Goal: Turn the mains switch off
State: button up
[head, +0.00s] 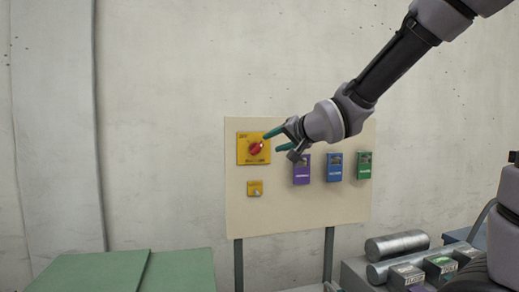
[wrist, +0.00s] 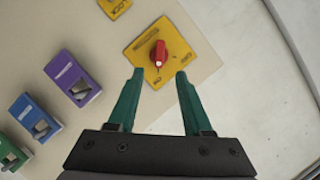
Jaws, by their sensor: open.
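The mains switch is a red rotary knob (head: 256,148) on a square yellow plate (head: 243,158) at the upper left of a beige panel. In the wrist view the red knob (wrist: 158,53) sits on its yellow plate (wrist: 181,47), just beyond and between the fingertips. My gripper (head: 272,140) has green fingers and is just right of the knob in the head view. In the wrist view my gripper (wrist: 160,75) is open, with nothing between its fingers. The fingers appear short of the knob; contact cannot be seen.
Metal cylinders (head: 397,246) lie at lower right. A green surface (head: 95,272) is at lower left.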

aim_at(259, 148)
jog(key=x, duration=0.9)
jog(key=shift+w+a, duration=0.1)
jog(key=shift+w, duration=0.05)
grip_shut()
